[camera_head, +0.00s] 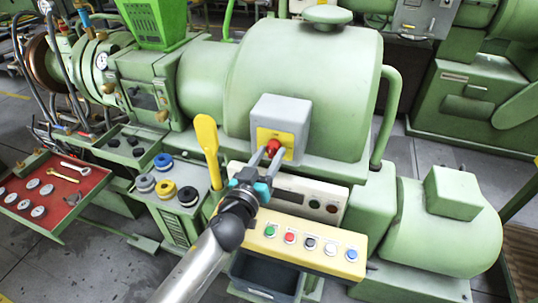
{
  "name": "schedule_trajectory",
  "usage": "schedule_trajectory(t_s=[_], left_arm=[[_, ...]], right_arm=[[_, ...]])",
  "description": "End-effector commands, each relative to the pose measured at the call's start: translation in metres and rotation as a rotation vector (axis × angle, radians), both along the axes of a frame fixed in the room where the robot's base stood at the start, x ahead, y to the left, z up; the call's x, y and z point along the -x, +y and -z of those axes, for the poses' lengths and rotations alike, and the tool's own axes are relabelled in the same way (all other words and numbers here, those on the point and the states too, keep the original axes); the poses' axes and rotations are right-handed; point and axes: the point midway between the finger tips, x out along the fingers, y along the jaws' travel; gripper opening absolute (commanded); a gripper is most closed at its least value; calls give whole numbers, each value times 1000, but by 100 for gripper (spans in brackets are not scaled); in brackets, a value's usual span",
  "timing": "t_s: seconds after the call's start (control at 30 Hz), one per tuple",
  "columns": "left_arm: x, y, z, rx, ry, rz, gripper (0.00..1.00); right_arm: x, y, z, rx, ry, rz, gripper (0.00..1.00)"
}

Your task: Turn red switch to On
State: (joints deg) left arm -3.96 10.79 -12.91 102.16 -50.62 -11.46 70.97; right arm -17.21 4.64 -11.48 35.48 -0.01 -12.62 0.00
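The red switch (274,148) is a red knob on a yellow plate, on the front of a grey box (280,113) fixed to the green extruder housing. My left gripper (267,158) reaches up from below with its two fingers at the red switch. The fingers are apart, one on the left and one on the right of the knob's lower part. I cannot tell whether they touch it. The switch's position marking is too small to read. My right gripper is not in view.
A yellow lever (208,145) stands left of my gripper. Below lie a yellow panel with several coloured buttons (302,242) and a white panel (290,195). A red tool tray (50,190) is at the left. A green motor (443,228) stands right.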

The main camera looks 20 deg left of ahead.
Motion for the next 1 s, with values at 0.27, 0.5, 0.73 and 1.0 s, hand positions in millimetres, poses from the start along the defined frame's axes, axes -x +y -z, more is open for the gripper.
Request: schedule_trajectory(t_s=[0.27,0.5,0.73,1.0], left_arm=[[0,0,0,0,0,0,14],[0,0,0,0,0,0,0],[0,0,0,-13,0,0,0],[0,0,-1,-124,-4,-1,0]], right_arm=[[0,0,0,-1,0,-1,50],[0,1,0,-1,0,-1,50],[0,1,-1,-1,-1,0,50],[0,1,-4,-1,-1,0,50]])
